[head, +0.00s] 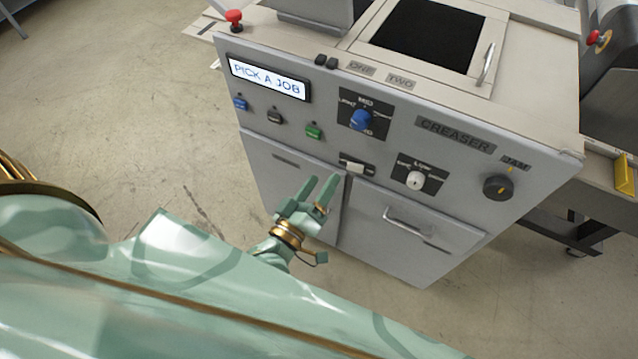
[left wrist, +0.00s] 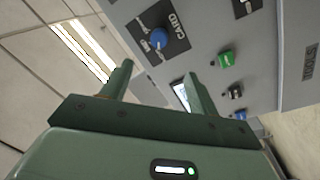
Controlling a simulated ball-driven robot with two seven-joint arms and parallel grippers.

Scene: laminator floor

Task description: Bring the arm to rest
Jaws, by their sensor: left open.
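My left gripper (head: 322,190) is green with a brass wrist ring. It is open and empty in front of the grey creaser machine (head: 370,150), below its control panel. In the left wrist view the two fingers of my left gripper (left wrist: 158,85) stand apart with nothing between them. The machine's blue knob (left wrist: 158,38) and green button (left wrist: 226,59) lie beyond the fingers there. The display (head: 268,78) reads "PICK A JOB". I cannot tell whether the fingers touch the cabinet front. My right gripper does not show in either view.
The panel carries a blue knob (head: 361,119), a white knob (head: 415,181), a black jam knob (head: 498,186) and a small white switch (head: 353,168). A drawer handle (head: 407,222) sticks out below. A red stop button (head: 234,17) stands at the top left. Open floor (head: 130,110) lies left.

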